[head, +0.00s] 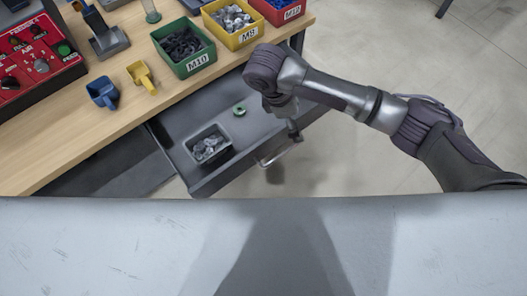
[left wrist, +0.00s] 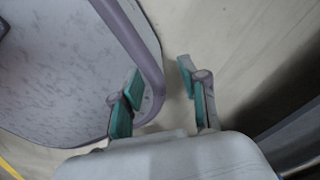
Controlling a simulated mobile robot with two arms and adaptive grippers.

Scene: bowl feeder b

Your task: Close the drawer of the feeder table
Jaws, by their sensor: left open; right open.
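The drawer (head: 178,150) of the feeder table (head: 75,135) stands pulled out below the wooden top in the head view. It holds a small grey tray with metal parts and a small green ring. Its pale handle (head: 278,156) is on the front face. My right gripper (head: 290,130) hangs over the drawer's front edge close to the handle, partly hidden by its own arm; I cannot tell whether it touches.
On the tabletop stand a green bin (head: 190,62), a yellow bin (head: 232,38), a red bin (head: 278,10), a red control box (head: 40,50), a blue scoop (head: 102,93) and a yellow scoop (head: 141,76). The floor right of the table is clear.

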